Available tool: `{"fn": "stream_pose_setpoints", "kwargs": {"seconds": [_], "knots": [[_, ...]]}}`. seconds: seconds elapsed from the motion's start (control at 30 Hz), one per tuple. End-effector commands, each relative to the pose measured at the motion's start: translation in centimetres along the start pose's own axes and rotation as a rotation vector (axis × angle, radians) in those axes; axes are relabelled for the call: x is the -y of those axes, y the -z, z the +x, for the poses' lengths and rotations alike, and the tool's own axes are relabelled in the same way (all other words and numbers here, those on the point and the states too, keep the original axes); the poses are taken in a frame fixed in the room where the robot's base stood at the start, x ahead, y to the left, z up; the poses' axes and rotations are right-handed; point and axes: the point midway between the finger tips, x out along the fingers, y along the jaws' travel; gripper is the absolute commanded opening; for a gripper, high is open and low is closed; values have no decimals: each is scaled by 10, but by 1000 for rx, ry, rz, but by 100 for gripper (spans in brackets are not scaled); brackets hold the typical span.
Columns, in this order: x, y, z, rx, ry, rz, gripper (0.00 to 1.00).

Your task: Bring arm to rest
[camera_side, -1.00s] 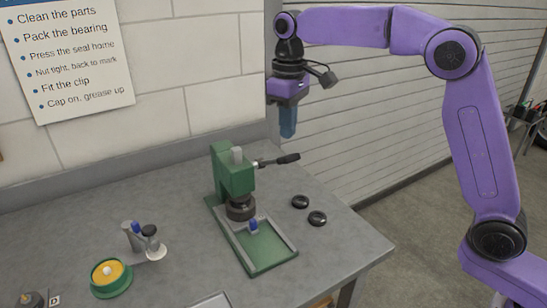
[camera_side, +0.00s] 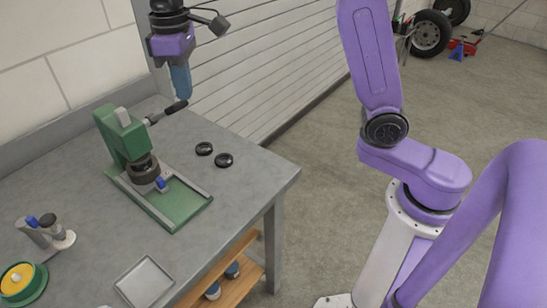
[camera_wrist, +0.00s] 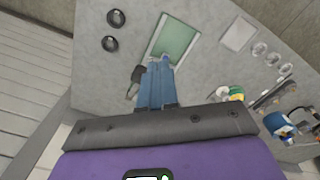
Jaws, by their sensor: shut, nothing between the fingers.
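My gripper (camera_side: 181,84) hangs from the purple arm with its blue fingers pointing down, shut and empty. In the side view its tips appear just above the handle end of the green press (camera_side: 125,135). I cannot tell the exact gap, but the gripper looks raised over the bench. In the wrist view the closed fingers (camera_wrist: 158,84) point toward the press base (camera_wrist: 173,40). A small blue-topped part (camera_side: 160,184) sits on the press base below its dark ram.
Two black rings (camera_side: 204,149) (camera_side: 224,160) lie on the grey bench (camera_side: 250,185) right of the press. A shallow tray (camera_side: 145,281), a green-and-yellow round part (camera_side: 18,281) and a small holder (camera_side: 45,232) stand toward the front. A ribbed wall (camera_side: 270,60) is behind.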

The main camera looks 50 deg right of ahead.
Motion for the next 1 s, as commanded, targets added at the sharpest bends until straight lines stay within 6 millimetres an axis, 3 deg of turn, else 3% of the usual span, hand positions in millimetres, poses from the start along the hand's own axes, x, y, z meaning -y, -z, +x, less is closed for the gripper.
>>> {"fn": "stream_pose_setpoints", "kwargs": {"seconds": [0.5,1.0], "knots": [[49,-130,33,-11,3,-210,0],[66,-282,81,-22,8,-409,0]]}}
